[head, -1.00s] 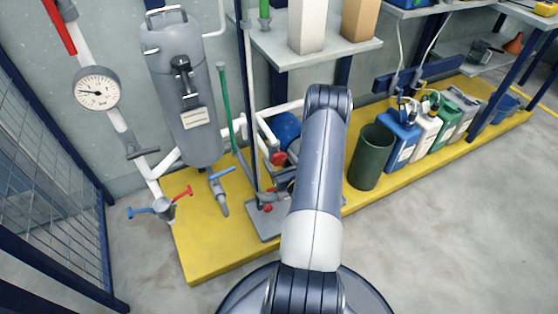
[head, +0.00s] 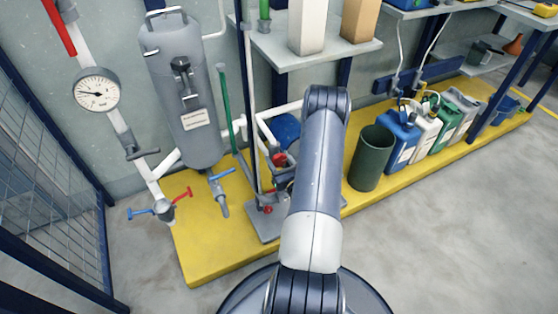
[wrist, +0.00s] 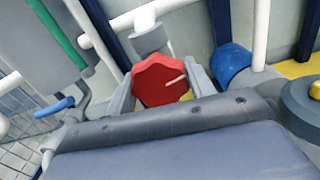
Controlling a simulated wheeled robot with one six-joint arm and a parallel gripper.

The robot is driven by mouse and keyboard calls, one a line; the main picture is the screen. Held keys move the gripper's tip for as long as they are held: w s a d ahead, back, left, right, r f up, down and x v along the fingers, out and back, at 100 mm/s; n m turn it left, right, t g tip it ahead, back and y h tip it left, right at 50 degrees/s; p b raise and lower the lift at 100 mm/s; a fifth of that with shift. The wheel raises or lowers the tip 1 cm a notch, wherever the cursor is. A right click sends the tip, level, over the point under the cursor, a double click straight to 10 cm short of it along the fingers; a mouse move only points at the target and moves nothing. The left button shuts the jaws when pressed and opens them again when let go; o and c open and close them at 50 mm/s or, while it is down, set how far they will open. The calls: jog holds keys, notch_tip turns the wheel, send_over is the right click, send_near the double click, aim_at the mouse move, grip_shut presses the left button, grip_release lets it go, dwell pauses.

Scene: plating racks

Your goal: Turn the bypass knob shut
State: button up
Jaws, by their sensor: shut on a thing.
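A red many-sided knob (wrist: 160,84) with a white pointer line sits between the two grey fingers of my gripper (wrist: 164,79) in the wrist view. My gripper is shut on it, one finger on each side. The white line points to the right and slightly up in that view. In the head view, the red knob (head: 279,159) shows just left of my arm, on the pipework by the blue vessel (head: 286,129). My arm hides much of the gripper there.
White pipes (head: 268,126) and a dark upright post (head: 248,110) stand close by. A grey tank (head: 184,90) and a pressure gauge (head: 97,90) are to the left. A dark green bin (head: 371,158) and several canisters stand right on the yellow platform (head: 225,245).

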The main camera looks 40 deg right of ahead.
jog(key=shift+f+n+b, duration=0.2)
jog(key=shift+n+b, duration=0.8)
jog(key=shift+n, duration=0.2)
jog(key=shift+r+n+b, duration=0.15)
jog(key=shift+n+b, duration=0.5)
jog(key=shift+n, duration=0.55)
jog(key=o, duration=1)
jog(key=shift+s, duration=0.1)
jog(key=p+v, duration=0.2)
jog(key=v, duration=0.8)
jog(key=shift+s, duration=0.35)
